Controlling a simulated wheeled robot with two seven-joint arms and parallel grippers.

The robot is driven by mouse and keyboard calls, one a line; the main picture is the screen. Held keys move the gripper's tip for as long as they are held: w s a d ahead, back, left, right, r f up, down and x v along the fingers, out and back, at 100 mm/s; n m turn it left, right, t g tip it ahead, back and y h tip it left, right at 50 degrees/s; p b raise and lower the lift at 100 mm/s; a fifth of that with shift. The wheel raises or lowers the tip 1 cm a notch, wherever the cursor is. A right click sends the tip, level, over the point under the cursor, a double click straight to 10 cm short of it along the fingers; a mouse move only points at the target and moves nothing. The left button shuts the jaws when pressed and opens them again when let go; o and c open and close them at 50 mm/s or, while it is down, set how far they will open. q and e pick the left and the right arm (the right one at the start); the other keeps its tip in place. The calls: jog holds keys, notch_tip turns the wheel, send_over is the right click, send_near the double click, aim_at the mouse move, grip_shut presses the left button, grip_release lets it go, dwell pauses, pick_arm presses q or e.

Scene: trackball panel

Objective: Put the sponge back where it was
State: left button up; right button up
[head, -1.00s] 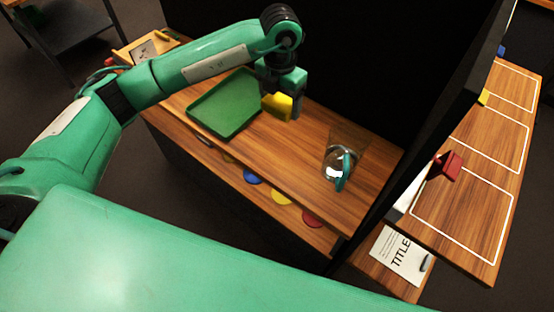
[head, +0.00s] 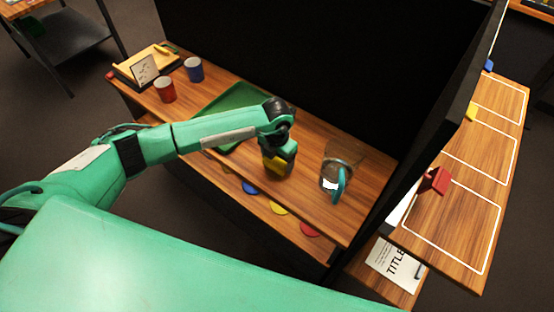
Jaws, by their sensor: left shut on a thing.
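The yellow sponge (head: 275,163) is between the fingers of my left gripper (head: 277,173), which is shut on it. The gripper points down over the wooden shelf, right of the green tray (head: 228,97) and left of the clear glass vessel. It hides part of the sponge, and I cannot tell whether the sponge touches the shelf. My left arm covers part of the tray. My right gripper is not in view.
A clear vessel (head: 341,160) with a teal handle-like part stands right of the gripper. A red mug (head: 164,89) and a blue mug (head: 194,69) stand at the left end. A dark panel (head: 300,65) rises behind the shelf. Bare wood lies between gripper and vessel.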

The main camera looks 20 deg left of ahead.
pick_arm(q)
jog(key=shift+f, duration=0.8)
jog(key=o, duration=1)
jog(key=shift+c, duration=0.2)
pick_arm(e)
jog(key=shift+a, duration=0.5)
